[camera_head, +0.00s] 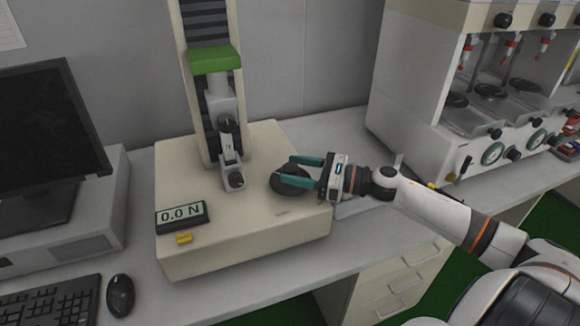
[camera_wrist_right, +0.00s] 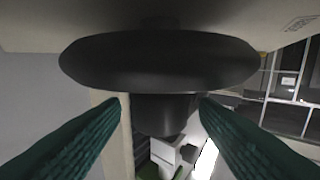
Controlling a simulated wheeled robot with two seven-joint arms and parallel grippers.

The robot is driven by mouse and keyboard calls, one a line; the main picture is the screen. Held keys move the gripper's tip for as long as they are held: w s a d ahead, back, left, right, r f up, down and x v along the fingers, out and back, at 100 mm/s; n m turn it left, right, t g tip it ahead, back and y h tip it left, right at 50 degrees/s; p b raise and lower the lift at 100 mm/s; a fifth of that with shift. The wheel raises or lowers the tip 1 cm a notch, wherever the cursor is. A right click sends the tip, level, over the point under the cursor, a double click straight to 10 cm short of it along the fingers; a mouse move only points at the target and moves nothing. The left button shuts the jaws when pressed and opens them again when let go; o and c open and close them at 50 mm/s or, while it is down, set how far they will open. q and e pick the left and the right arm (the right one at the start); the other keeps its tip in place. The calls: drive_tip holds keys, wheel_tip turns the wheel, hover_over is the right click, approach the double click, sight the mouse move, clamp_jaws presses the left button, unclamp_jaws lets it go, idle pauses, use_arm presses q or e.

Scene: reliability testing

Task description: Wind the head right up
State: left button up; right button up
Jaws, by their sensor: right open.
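A beige test stand (camera_head: 245,245) sits on the bench, with a column at its back left. The grey head (camera_head: 224,110) is on the column below a green block (camera_head: 214,60). A black round handwheel (camera_head: 290,180) is at the right of the stand's top. My right gripper (camera_head: 302,168) is open, with its green fingers at the handwheel. In the right wrist view the wheel's dark disc (camera_wrist_right: 160,60) fills the upper middle, and its narrower hub (camera_wrist_right: 163,112) lies between the two fingers. I cannot tell whether the fingers touch it. My left gripper is not in view.
A display reading 0.0 N (camera_head: 181,216) and a yellow button (camera_head: 184,238) are at the stand's front left. A monitor (camera_head: 50,130), keyboard (camera_head: 50,302) and mouse (camera_head: 120,296) are at the left. A white multi-station machine (camera_head: 425,75) stands at the back right.

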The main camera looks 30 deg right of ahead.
drive_tip(key=shift+w+a+r, duration=0.1)
drive_tip(key=shift+w+a, duration=0.2)
drive_tip(key=shift+w, duration=0.05)
drive_tip(key=shift+w+a, duration=0.3)
drive_tip(key=shift+w, duration=0.05)
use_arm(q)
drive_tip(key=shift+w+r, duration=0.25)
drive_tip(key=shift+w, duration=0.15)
use_arm(e)
drive_tip(key=shift+c, duration=0.8)
drive_tip(key=c, duration=0.8)
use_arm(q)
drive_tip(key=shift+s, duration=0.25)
use_arm(e)
drive_tip(key=shift+c, duration=0.2)
use_arm(q)
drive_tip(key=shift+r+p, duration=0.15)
drive_tip(key=shift+p, duration=0.15)
